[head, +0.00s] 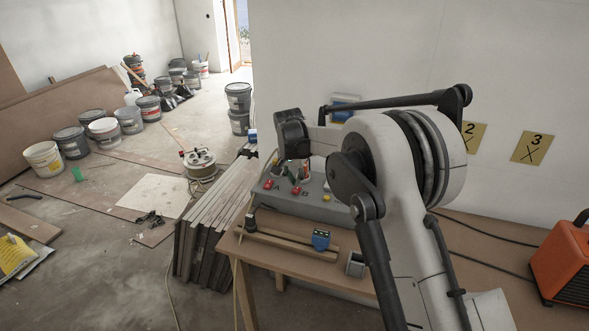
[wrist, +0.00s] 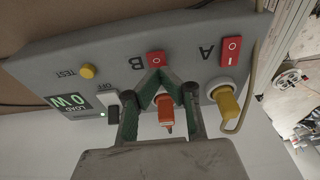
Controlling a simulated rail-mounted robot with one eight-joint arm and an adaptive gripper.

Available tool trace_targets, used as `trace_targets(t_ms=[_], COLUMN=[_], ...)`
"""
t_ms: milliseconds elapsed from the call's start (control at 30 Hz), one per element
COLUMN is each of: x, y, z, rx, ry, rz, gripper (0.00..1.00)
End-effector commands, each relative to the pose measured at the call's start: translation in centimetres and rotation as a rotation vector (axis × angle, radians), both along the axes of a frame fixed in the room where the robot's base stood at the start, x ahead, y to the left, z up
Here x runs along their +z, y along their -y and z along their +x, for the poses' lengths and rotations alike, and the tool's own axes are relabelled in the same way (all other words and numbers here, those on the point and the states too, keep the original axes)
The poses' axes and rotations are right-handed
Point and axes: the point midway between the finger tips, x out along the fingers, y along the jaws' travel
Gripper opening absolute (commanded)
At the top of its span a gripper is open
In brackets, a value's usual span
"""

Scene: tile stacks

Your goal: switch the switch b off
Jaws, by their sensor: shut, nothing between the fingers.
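The grey panel (wrist: 187,48) appears upside down in the wrist view. Switch B (wrist: 156,59) is a small red rocker beside the letter B. My gripper (wrist: 160,74) is shut and empty, its dark green fingertips meeting right at the edge of switch B; I cannot tell whether they touch it. An orange plug (wrist: 165,104) sits between the fingers, in the socket row. Which way switch B is tipped is not clear. In the head view, the panel (head: 313,206) stands on a bench, with switch B (head: 296,190) below my gripper (head: 294,178).
Red switch A (wrist: 231,50) is beside B, with a yellow plug (wrist: 227,102) by it. The wooden bench (head: 283,257) also holds a blue device (head: 321,240).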

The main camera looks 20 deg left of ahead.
Motion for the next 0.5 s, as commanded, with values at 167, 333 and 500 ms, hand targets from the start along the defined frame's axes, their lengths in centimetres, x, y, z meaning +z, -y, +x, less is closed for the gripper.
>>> trace_targets(t_ms=[167, 333, 500], x=[-1.4, -1.7, -1.7], y=[0.0, 0.0, 0.0], z=[-0.3, -0.4, -0.3], rx=[0.0, 0.0, 0.0], ry=[0.0, 0.0, 0.0], rz=[0.0, 0.0, 0.0], gripper=[0.0, 0.0, 0.0])
